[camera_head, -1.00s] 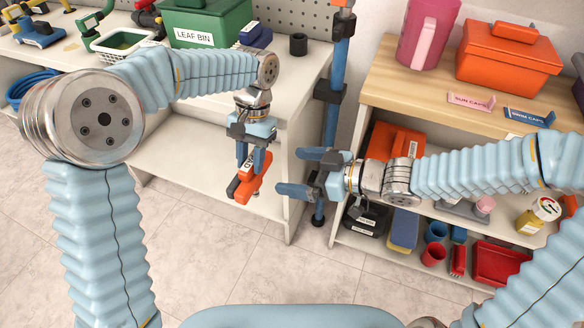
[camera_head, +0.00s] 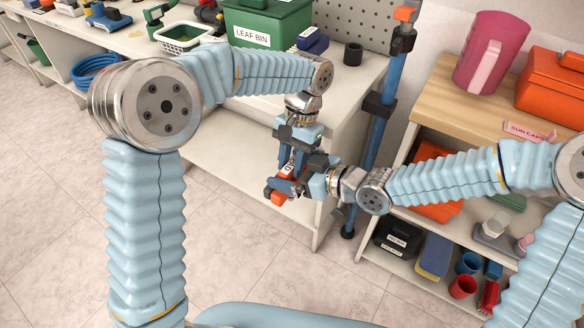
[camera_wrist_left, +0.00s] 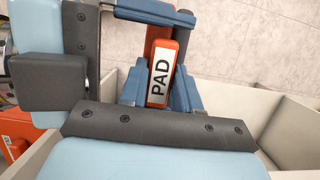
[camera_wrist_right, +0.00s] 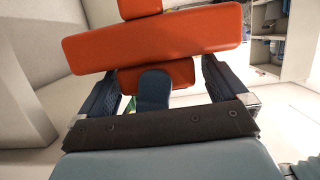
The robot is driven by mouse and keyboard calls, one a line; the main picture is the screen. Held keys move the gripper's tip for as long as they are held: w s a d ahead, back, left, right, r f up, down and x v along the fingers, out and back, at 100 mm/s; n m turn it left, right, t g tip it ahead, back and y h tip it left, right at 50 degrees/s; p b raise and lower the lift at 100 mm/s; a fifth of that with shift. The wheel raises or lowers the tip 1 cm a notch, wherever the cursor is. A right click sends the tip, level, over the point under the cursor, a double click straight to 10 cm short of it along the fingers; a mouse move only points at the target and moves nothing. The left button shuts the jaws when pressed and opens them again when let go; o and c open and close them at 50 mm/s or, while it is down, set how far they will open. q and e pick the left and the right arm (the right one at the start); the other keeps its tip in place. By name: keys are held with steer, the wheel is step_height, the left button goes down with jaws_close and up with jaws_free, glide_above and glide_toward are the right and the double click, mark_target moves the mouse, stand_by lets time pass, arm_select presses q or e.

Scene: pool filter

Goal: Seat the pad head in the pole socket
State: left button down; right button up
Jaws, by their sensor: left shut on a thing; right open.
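The orange pad head (camera_head: 282,190), with a white label that reads PAD in the left wrist view (camera_wrist_left: 160,80), hangs from my left gripper (camera_head: 292,160), which is shut on it. In the right wrist view, its wide orange body (camera_wrist_right: 155,40) spans the frame close up. My right gripper (camera_head: 300,180) is open, right beside the pad head, with its fingers (camera_wrist_right: 160,80) on either side of an orange part. I cannot tell whether they touch it. The blue pole (camera_head: 378,130) stands upright behind, with an orange piece (camera_head: 405,13) at its top.
A white bench (camera_head: 340,95) behind my left arm holds a green leaf bin (camera_head: 265,22) and a black cup (camera_head: 353,54). A wooden-topped shelf unit (camera_head: 450,105) stands to the right, with orange boxes and a pink pitcher (camera_head: 490,52). The floor at front left is clear.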

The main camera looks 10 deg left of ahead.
arm_select(q)
steer(key=shift+d+r, duration=0.1)
arm_select(e)
steer(key=shift+s+f, duration=0.1)
steer(key=c, duration=0.9)
arm_select(q)
steer(key=c, duration=0.7)
jaws_free()
steer(key=shift+c, duration=0.2)
arm_select(e)
steer(key=shift+c, duration=0.5)
